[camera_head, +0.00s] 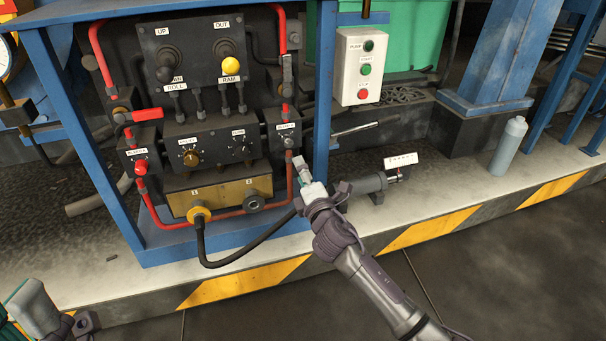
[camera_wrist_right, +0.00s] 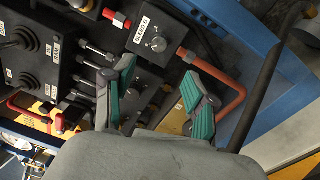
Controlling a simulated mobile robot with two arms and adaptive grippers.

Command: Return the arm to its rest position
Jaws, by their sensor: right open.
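My right arm reaches up from the bottom right in the head view. Its gripper (camera_head: 304,172) is in front of the lower right corner of the control panel (camera_head: 190,55), near the blue frame post. In the right wrist view the two green-padded fingers of this gripper (camera_wrist_right: 158,98) stand apart with nothing held between them. Behind them are the panel's knobs, fittings and a red pipe. My left gripper (camera_head: 38,308) shows only in part at the bottom left corner of the head view, and its fingertips are not clear.
A blue frame (camera_head: 322,110) surrounds the panel. A black hose (camera_head: 240,257) loops from a yellow-ringed port. A white button box (camera_head: 359,68) and grey bottle (camera_head: 508,146) are farther right. The floor in front is clear.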

